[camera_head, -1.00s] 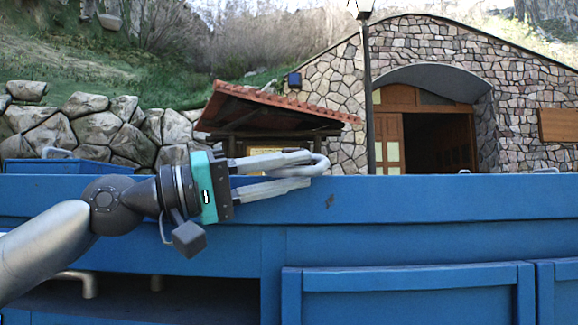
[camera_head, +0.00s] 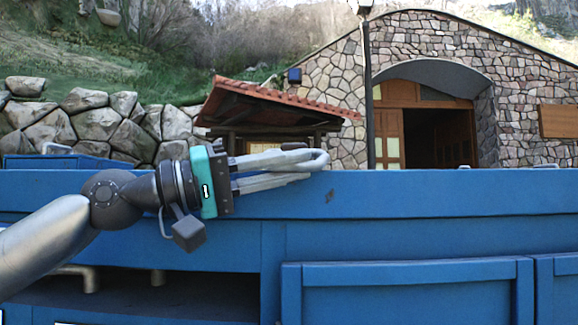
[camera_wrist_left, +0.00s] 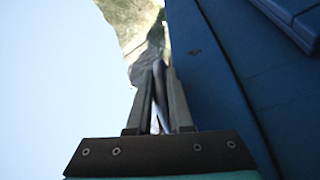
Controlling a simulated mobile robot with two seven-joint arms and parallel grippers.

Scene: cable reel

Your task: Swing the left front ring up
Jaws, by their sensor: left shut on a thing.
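The left front ring (camera_head: 323,160) is a light grey metal loop at the top front edge of the blue cable reel body (camera_head: 430,195). My left gripper (camera_head: 303,167) reaches in from the left, just above that edge, with its fingers pointing right. It is shut on the ring, and the fingers hide part of it. A dark end piece shows above the upper finger. In the left wrist view a dark bar of the ring (camera_wrist_left: 159,92) lies between the two fingers (camera_wrist_left: 158,105), beside the blue wall. My right gripper is in neither view.
Other small grey loops stand along the blue body's top, one at the back left (camera_head: 57,148). A blue panel (camera_head: 405,292) and a dark opening (camera_head: 180,297) are below the edge. The air above is free; a stone building (camera_head: 430,50) stands behind.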

